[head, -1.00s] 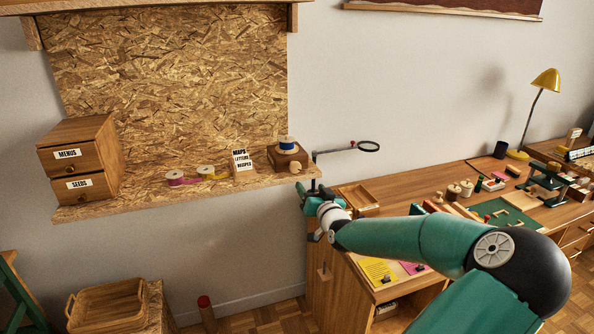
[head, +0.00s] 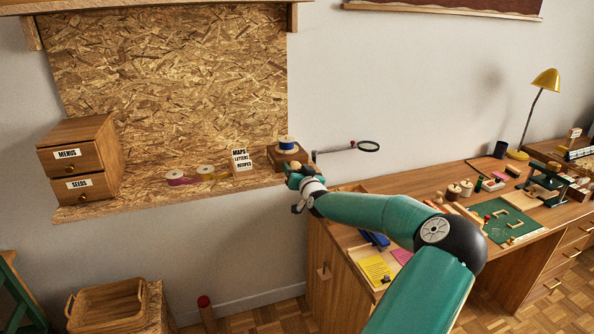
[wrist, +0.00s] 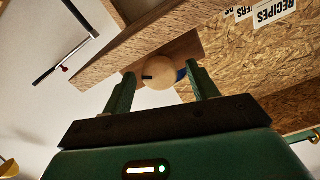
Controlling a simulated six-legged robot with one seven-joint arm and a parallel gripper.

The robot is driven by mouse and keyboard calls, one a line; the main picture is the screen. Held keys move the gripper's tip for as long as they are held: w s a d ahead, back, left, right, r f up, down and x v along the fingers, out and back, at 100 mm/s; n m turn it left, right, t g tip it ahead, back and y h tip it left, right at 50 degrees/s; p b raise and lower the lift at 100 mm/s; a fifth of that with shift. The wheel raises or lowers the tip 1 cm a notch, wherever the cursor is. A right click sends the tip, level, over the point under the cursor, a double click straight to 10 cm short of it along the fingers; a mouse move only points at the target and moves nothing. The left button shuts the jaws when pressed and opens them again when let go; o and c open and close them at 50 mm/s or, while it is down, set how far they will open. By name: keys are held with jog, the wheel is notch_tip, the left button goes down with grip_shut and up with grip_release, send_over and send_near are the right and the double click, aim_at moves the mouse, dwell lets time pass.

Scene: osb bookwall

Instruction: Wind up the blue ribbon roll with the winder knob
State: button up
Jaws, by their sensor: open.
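The blue ribbon roll (head: 286,143) sits on top of a wooden winder block (head: 279,158) at the right end of the OSB shelf. The round pale winder knob (wrist: 160,73) is on the block's front, and in the wrist view it shows between my fingers. My gripper (wrist: 162,84) is open, with one green finger on each side of the knob. It also shows in the head view (head: 293,171), in front of the block. I cannot tell whether either finger touches the knob. The roll is mostly hidden behind the knob in the wrist view.
A cluttered desk (head: 340,262) stands below right.

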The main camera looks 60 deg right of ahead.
jog(key=c, duration=1)
jog(key=m, duration=0.4)
jog(key=shift+s+m, duration=0.1)
jog(key=shift+m, duration=0.2)
jog(key=o, duration=1)
jog(key=shift+f, duration=0.1)
